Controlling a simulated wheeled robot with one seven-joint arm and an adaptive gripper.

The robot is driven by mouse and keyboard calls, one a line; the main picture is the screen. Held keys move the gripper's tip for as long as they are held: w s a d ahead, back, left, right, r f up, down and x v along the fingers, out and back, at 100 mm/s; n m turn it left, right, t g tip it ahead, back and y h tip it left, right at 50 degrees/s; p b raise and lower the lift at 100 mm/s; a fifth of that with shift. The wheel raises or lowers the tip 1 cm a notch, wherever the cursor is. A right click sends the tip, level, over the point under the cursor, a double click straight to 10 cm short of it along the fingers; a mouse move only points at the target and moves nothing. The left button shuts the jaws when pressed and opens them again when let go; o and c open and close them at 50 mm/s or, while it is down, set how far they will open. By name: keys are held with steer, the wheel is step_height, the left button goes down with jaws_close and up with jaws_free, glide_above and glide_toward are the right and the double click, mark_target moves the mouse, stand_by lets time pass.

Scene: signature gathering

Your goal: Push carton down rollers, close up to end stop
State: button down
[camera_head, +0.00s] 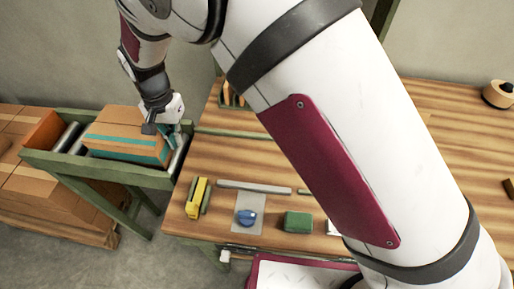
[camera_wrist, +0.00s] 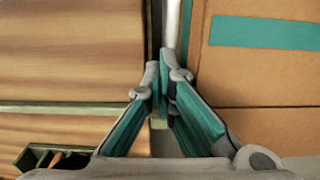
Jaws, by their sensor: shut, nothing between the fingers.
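The brown carton (camera_head: 118,136) with teal tape sits on the roller track (camera_head: 100,168), a green frame with grey rollers. In the wrist view the carton (camera_wrist: 262,75) fills the right side. My gripper (camera_head: 172,132) is at the carton's right end, shut and empty, pointing down. Its fingertips (camera_wrist: 165,75) meet beside the carton's edge; I cannot tell whether they touch it. An orange-brown board (camera_head: 42,132) stands across the track's left end and looks like the end stop. A few bare rollers (camera_head: 69,137) show between it and the carton.
The wooden workbench (camera_head: 210,160) lies right of the track. On it are a yellow block (camera_head: 196,197), a blue item (camera_head: 246,217), a green block (camera_head: 298,222) and a tape roll (camera_head: 498,94). More cartons (camera_head: 45,200) are stacked on a pallet below. My arm covers much of the bench.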

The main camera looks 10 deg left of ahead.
mark_target(135, 137)
steer(key=shift+a+b, duration=0.85)
steer(key=shift+a, duration=2)
